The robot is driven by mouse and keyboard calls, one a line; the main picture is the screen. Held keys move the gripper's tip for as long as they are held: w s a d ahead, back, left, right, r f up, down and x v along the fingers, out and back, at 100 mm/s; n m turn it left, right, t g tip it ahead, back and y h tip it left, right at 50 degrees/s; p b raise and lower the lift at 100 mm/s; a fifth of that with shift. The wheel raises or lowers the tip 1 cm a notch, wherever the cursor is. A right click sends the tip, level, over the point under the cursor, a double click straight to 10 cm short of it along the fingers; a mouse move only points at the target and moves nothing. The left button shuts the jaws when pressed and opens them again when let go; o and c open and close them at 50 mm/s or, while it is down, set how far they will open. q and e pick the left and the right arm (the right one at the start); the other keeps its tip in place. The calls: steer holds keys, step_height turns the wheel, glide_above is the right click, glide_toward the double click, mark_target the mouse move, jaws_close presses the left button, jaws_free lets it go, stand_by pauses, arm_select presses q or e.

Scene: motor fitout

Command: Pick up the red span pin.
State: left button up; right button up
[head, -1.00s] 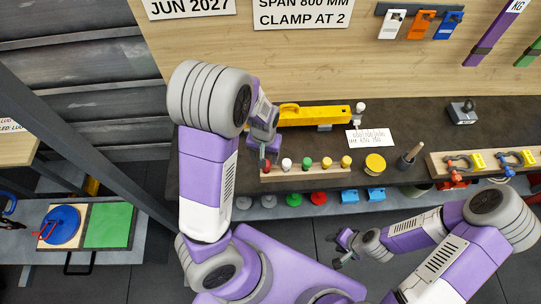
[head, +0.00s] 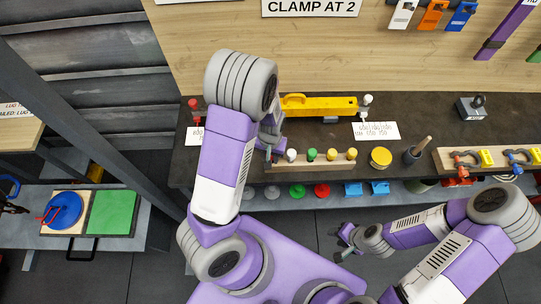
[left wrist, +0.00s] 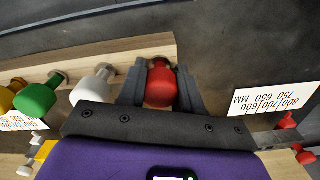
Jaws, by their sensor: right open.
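The red span pin (left wrist: 160,86) shows in the left wrist view at the end of the wooden pin rack (left wrist: 88,64). The fingers of my left gripper (left wrist: 161,90) lie close along both sides of its red head and appear shut on it. The pin still appears to be at the rack; whether its stem is in the wood is hidden. In the head view my left gripper (head: 270,148) is over the left end of the rack (head: 310,163) and hides the pin. My right gripper (head: 342,243) is open and empty, low in front of the bench.
White (head: 291,155), green (head: 312,154) and yellow (head: 331,154) pins stand in the rack beside the red one. A yellow beam (head: 320,105) lies behind it. A yellow round tin (head: 380,157) and a dark cup (head: 412,155) stand to the right.

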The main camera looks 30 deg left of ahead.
arm_select(q)
steer(key=c, duration=0.5)
steer(key=shift+r, duration=0.1)
step_height(320, 180, up, 10)
steer(key=shift+f+p, duration=0.1)
steer(key=shift+p, duration=1.05)
